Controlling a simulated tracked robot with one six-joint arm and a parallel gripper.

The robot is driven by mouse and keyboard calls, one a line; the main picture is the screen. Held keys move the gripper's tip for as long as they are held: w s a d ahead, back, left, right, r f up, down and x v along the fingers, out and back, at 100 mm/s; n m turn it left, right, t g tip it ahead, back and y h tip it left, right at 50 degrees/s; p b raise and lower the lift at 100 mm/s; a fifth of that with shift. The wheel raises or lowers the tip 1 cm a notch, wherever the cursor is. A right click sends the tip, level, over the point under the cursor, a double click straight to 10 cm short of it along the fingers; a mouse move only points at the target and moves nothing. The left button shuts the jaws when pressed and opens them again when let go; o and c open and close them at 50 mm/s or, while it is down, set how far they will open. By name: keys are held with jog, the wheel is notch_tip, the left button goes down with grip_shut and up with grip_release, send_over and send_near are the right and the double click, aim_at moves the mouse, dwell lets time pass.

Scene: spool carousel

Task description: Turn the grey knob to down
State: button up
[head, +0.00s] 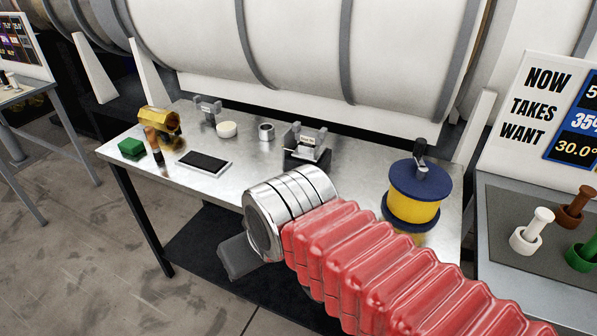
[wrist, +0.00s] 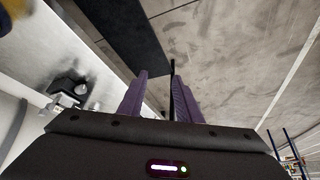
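No knob that I can tell is grey shows in either view. On the grey panel at the right of the head view stand a white knob (head: 532,231), a brown knob (head: 575,207) and a green knob (head: 583,254), the last cut by the picture edge. My gripper in the wrist view (wrist: 160,88) has two purple fingers apart, with nothing seen between them and floor beyond. In the head view my red-sleeved arm hides the fingers; only a dark grey part shows at the table's front edge. My gripper is well left of the knobs.
The metal table (head: 345,190) holds a blue and yellow spool (head: 415,207), a black tablet (head: 204,163), a green block (head: 131,148), a gold hex piece (head: 159,121) and small grey fixtures. A sign (head: 540,95) stands behind the knobs. Floor at left is clear.

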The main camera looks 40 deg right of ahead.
jog(key=o, duration=0.3)
jog(key=shift+w+d+r, duration=0.1)
jog(key=shift+w, duration=0.1)
jog(key=shift+o, duration=0.8)
jog(key=shift+w+d+r, duration=0.1)
jog(key=shift+w+d, duration=0.05)
jog(key=shift+w, duration=0.15)
jog(key=w+d+m, duration=0.2)
jog(key=w+d, duration=0.1)
jog(key=w, duration=0.1)
jog(key=w+d+r+m+h, duration=0.1)
jog(key=w+d+m, duration=0.1)
jog(key=w+d, duration=0.2)
jog(key=w+d+r+m, duration=0.1)
jog(key=w+d+m, duration=0.2)
jog(key=w+d, duration=0.1)
jog(key=shift+w+h, duration=0.3)
jog(key=shift+w, duration=0.3)
jog(key=w+d+f+m, duration=0.1)
jog(key=w+d+m, duration=0.1)
jog(key=w+d, duration=0.1)
jog(key=w+d+f+m, duration=0.1)
jog(key=w+d+m, duration=0.1)
jog(key=d, duration=0.4)
jog(key=w+d+f+m+g+h, duration=0.1)
jog(key=w+d, duration=0.3)
jog(key=d, duration=0.1)
jog(key=shift+w+d+f+m, duration=0.2)
jog(key=shift+w+f+m, duration=0.05)
jog(key=shift+f+m, duration=0.15)
